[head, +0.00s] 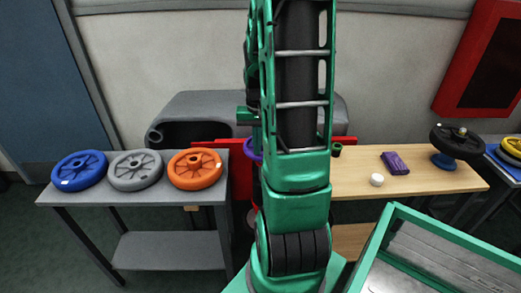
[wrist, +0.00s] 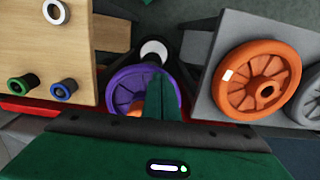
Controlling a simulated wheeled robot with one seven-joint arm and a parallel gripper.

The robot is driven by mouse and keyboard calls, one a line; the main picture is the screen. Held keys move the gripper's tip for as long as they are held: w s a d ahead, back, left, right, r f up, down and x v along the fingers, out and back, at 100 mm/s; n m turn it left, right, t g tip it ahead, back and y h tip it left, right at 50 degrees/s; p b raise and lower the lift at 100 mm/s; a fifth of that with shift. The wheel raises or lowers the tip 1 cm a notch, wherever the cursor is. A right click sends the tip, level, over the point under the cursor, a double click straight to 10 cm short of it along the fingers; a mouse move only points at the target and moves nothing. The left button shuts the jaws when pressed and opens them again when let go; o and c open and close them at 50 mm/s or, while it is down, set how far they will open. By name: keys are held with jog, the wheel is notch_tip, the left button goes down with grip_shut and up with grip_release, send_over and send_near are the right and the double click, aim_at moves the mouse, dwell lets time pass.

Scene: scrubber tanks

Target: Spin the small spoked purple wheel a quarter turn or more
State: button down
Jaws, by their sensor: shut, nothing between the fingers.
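The small spoked purple wheel (wrist: 126,88) is near the middle of the wrist view, between the wooden table and the grey table. In the head view only a sliver of its purple rim (head: 248,148) shows, and my arm hides the rest. My gripper (wrist: 159,84) is shut and empty. Its green fingers overlap the right part of the purple wheel in the wrist view and hide some of its spokes. I cannot tell whether the fingertips touch it. The gripper is hidden behind my arm in the head view.
A grey table (head: 215,160) at left holds blue (head: 79,171), grey (head: 135,169) and orange (head: 195,168) wheels. A wooden table (head: 430,183) at right holds a white round piece (head: 376,180), a purple packet (head: 395,163) and a black wheel (head: 457,140). A green-framed tank (head: 388,215) stands front right.

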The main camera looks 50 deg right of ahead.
jog(key=shift+f, duration=0.35)
dwell(0.6)
jog(key=shift+s+d, duration=0.4)
jog(key=shift+s, duration=0.3)
jog(key=shift+s+d, duration=0.1)
jog(key=shift+s+d, duration=0.45)
jog(key=shift+s, duration=0.1)
